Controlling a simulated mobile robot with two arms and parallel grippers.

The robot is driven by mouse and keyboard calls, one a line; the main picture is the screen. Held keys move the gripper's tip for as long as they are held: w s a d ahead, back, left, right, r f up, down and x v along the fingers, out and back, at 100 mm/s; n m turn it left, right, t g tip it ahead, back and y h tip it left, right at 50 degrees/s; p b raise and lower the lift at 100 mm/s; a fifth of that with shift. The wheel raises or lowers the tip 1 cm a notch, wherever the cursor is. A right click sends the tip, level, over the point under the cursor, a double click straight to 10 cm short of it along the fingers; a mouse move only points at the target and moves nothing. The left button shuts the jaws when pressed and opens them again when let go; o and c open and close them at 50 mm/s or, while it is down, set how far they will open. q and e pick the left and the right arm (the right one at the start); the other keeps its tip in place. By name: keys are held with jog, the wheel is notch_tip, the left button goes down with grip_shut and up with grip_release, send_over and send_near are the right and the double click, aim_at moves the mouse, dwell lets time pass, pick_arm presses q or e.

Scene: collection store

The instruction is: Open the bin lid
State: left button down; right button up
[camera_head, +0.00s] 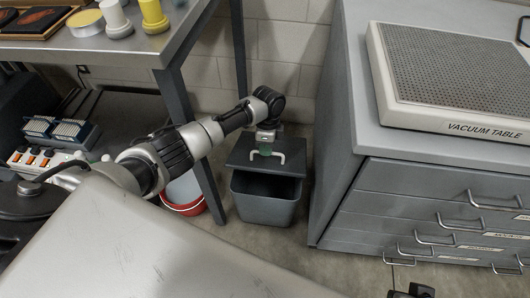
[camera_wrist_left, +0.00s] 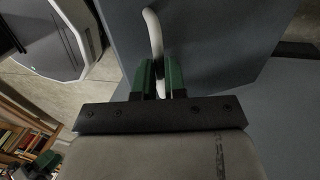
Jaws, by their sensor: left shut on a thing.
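The dark grey bin (camera_head: 264,209) stands on the floor between the table and the drawer cabinet. Its flat grey lid (camera_head: 240,154) is tilted up at the front, and a dark gap shows between the lid's front edge and the bin's rim. A pale bar handle (camera_head: 282,158) is on the lid; it also shows in the left wrist view (camera_wrist_left: 154,35). My left gripper (camera_head: 265,150) is over the lid, its green fingers (camera_wrist_left: 160,78) shut on the handle. Black parts at the bottom edge seem to be my right gripper (camera_head: 411,291); its fingers are mostly cut off.
The drawer cabinet (camera_head: 336,150) stands close to the bin's right, with protruding drawer handles and a vacuum table (camera_head: 455,80) on top. A table leg (camera_head: 196,135) and a red-and-white bucket (camera_head: 184,196) are left of the bin. Bare floor (camera_head: 300,240) lies in front.

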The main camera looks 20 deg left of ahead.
pick_arm(q)
jog(key=shift+w+a+r, duration=0.3)
jog(key=shift+w+r, duration=0.1)
jog(key=shift+w, duration=0.15)
jog(key=shift+w+a+r, duration=0.3)
jog(key=shift+w+r, duration=0.45)
jog(key=shift+w, duration=0.1)
pick_arm(e)
jog(key=shift+s+r, duration=0.15)
jog(key=shift+s, duration=0.15)
pick_arm(q)
jog(key=c, duration=1.6)
grip_release()
jog(key=o, duration=0.4)
jog(key=shift+w+f, duration=0.3)
jog(key=shift+f, duration=0.15)
jog(key=shift+r, duration=0.2)
pick_arm(e)
jog(key=shift+w, duration=0.25)
pick_arm(q)
jog(key=shift+r, duration=0.1)
